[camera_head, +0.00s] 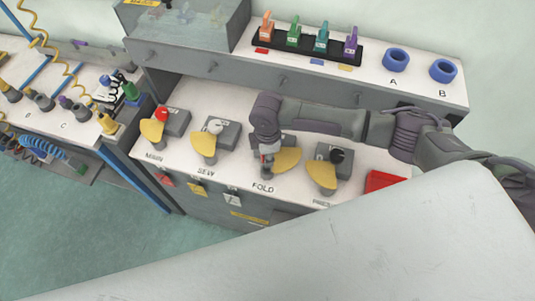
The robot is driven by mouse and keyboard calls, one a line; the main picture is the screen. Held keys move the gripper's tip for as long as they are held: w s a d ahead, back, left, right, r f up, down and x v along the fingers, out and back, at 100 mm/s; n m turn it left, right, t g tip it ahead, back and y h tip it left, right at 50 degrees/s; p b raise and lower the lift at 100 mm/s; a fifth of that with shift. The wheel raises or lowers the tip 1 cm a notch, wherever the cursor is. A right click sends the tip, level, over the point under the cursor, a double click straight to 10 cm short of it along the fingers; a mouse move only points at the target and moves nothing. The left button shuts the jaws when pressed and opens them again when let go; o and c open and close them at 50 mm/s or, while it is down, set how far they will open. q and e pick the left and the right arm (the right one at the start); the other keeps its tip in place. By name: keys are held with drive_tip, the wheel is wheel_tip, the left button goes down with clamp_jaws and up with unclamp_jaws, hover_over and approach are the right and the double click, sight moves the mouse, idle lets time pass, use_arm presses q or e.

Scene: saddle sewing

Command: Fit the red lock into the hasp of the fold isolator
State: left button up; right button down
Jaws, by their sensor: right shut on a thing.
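The fold isolator (286,160) is a grey box with a yellow hasp plate, above the FOLD label on the white bench. My right gripper (266,148) points down over its left part and covers much of it. The gripper is shut on the red lock (263,157), of which only a small reddish bit shows between the fingers, close to the hasp. Whether the lock's shackle is through the hasp is hidden. My left gripper is not in view.
The MAIN (152,130), SEW (203,144) and PRESS (320,175) isolators stand along the bench. Orange, green, teal and purple locks stand on a black rack (308,47) on the upper shelf, beside blue rings (396,60). A red item (385,181) lies at right.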

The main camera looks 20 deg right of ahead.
sight(268, 168)
drive_tip(key=shift+f+b, duration=1.05)
drive_tip(key=shift+f, duration=1.05)
drive_tip(key=c, duration=0.9)
unclamp_jaws()
drive_tip(key=shift+r, duration=0.15)
wheel_tip(268, 168, up, 12)
drive_tip(key=shift+f, duration=0.1)
drive_tip(key=shift+s+f, duration=0.1)
